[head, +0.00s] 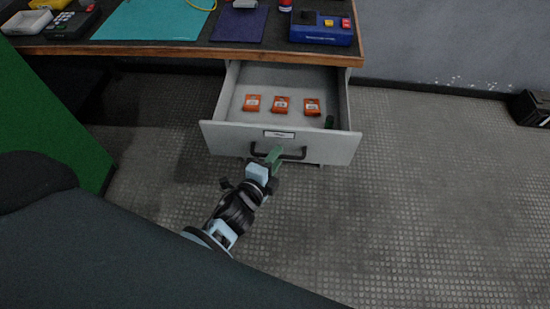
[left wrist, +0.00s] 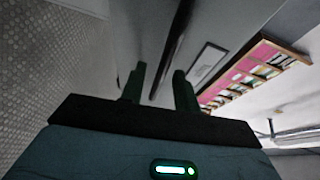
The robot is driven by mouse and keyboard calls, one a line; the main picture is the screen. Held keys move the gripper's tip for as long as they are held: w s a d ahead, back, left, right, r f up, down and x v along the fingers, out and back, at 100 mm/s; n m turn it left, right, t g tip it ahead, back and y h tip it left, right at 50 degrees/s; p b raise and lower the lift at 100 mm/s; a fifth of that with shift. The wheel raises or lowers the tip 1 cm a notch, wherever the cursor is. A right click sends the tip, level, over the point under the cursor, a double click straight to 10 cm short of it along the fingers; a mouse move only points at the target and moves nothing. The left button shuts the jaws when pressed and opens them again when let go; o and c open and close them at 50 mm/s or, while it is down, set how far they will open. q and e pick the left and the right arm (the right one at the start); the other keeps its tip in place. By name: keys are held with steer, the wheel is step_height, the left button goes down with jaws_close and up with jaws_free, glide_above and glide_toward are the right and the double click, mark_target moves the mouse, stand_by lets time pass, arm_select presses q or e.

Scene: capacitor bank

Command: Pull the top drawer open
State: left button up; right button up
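The top drawer (head: 222,137) is pulled out from under the desk, and its inside shows. Its light grey front carries a dark bar handle (head: 293,155) and a small label (head: 279,134). My left gripper (head: 271,158) is at the left part of the handle. In the left wrist view the two fingers of the left gripper (left wrist: 158,88) stand apart, with the dark handle bar (left wrist: 172,50) running between and beyond them. Gaps show on both sides of the bar. My right gripper is not in view.
Three orange packets (head: 281,104) and a dark green object (head: 329,121) are in the drawer. The desk (head: 190,48) above holds a blue device (head: 322,30), mats and trays. A green panel (head: 50,120) stands left. Floor (head: 430,190) to the right is clear, except a black box (head: 531,108).

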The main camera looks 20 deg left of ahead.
arm_select(q)
steer(key=d+v, duration=0.1)
steer(key=v, duration=0.6)
steer(key=shift+s+a+p, duration=0.35)
steer(key=shift+s+a, duration=0.05)
steer(key=shift+a, duration=0.1)
stand_by(0.4)
